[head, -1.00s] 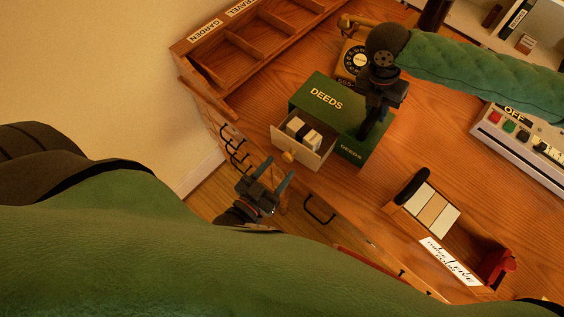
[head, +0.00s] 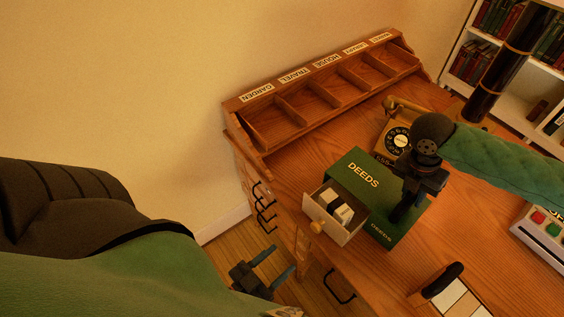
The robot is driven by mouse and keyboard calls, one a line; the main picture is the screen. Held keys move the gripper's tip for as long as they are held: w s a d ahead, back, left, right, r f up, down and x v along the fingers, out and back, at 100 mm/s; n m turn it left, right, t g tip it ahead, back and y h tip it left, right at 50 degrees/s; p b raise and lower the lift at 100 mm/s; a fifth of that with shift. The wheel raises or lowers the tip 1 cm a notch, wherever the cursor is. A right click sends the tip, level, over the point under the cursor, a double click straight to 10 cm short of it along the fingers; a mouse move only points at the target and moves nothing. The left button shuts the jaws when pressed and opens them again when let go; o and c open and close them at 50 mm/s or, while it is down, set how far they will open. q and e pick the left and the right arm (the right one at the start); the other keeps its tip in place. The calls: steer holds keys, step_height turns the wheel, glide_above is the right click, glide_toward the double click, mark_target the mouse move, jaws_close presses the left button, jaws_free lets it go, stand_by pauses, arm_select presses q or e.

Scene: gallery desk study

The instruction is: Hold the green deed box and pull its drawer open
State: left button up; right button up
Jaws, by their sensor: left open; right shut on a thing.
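The green deed box (head: 350,170) stands on the wooden desk, with "DEEDS" lettered on its top and side. Its drawer (head: 351,232) is pulled out at the front left, showing a pale front, a round knob (head: 318,227) and white papers with a dark band (head: 335,208) inside. My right gripper (head: 402,207) is shut on the box's right part from above; its fingertips are partly hidden. My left gripper (head: 272,262) is open and empty, below and left of the knob and apart from it, beyond the desk's front edge.
A labelled pigeonhole rack (head: 262,92) lines the back of the desk. A rotary telephone (head: 397,140) stands behind the box. A device with coloured buttons (head: 538,218) and a block with pale panels (head: 463,298) are at right. Dark handles (head: 340,287) line the desk front.

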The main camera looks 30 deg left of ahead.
steer(key=o, duration=1)
steer(key=shift+r, duration=0.1)
steer(key=r, duration=0.4)
steer(key=a+r, duration=0.1)
steer(key=r, duration=0.2)
steer(key=a+r, duration=0.1)
steer(key=r, duration=0.3)
steer(key=shift+w+a+r, duration=0.1)
steer(key=shift+w+r, duration=0.25)
